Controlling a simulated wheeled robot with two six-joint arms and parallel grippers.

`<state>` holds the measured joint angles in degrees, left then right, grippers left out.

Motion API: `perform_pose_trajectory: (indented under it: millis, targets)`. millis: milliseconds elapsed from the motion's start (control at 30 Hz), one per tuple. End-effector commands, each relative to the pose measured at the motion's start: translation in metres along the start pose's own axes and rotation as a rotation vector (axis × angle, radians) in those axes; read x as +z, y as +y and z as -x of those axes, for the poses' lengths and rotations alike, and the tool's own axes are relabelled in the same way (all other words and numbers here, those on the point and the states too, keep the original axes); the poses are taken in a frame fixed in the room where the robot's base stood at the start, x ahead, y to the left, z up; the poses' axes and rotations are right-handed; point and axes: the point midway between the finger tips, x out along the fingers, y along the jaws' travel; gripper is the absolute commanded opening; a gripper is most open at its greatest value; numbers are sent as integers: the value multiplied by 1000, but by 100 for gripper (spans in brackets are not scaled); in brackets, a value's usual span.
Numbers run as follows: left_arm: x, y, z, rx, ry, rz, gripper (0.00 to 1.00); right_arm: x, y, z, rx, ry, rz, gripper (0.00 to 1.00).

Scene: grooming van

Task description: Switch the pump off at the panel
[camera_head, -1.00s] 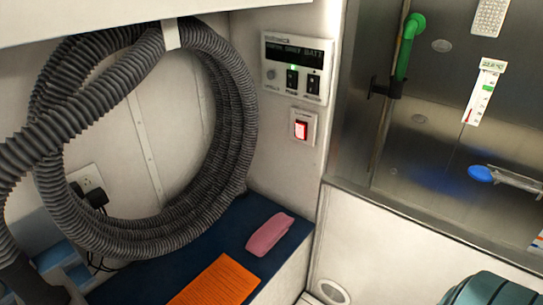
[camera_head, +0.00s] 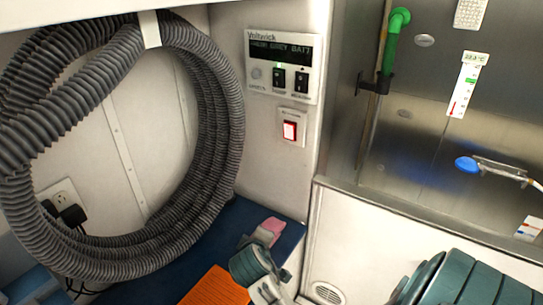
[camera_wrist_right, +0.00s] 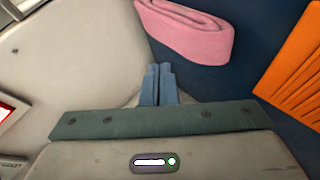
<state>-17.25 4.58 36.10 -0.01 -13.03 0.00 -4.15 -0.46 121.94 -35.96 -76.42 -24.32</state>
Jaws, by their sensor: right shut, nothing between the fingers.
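The Voltwick panel (camera_head: 283,66) is on the pale wall right of the hose coil in the head view. It has a dark text display (camera_head: 281,46), a left black rocker switch (camera_head: 279,78) near a green light, and a right black rocker (camera_head: 302,82). I cannot read which rocker is the pump's or how each is tipped. A red lit switch (camera_head: 290,130) sits on a separate plate below. My right gripper (camera_wrist_right: 158,68) is shut and empty in the wrist view, close to the pink towel. In the head view, its wrist shows low at centre, below the panel. My left gripper is not seen.
A grey ribbed hose coil (camera_head: 222,120) hangs left of the panel. A steel tub (camera_head: 430,150) is at right. The wall before the panel is clear.

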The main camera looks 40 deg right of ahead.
Motion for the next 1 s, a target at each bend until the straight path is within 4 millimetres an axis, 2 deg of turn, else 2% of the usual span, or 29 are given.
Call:
perform_pose_trajectory:
  millis: [33,100,300,500,600,700,800,1000]
  targets:
    - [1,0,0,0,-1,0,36,-22,21,2,63,10,18,0]
    - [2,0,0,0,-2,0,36,-46,50,7,156,10,56,0]
    - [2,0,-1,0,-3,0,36,-108,135,38,411,-36,153,0]
    - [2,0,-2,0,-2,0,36,-154,215,90,635,-142,229,0]
    - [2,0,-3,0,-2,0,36,-169,246,117,718,-205,256,0]
    - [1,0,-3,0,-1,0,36,-179,269,140,776,-259,274,0]
    - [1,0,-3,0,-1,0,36,-184,284,156,814,-298,286,0]
    - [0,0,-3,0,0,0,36,-187,293,166,837,-328,295,0]
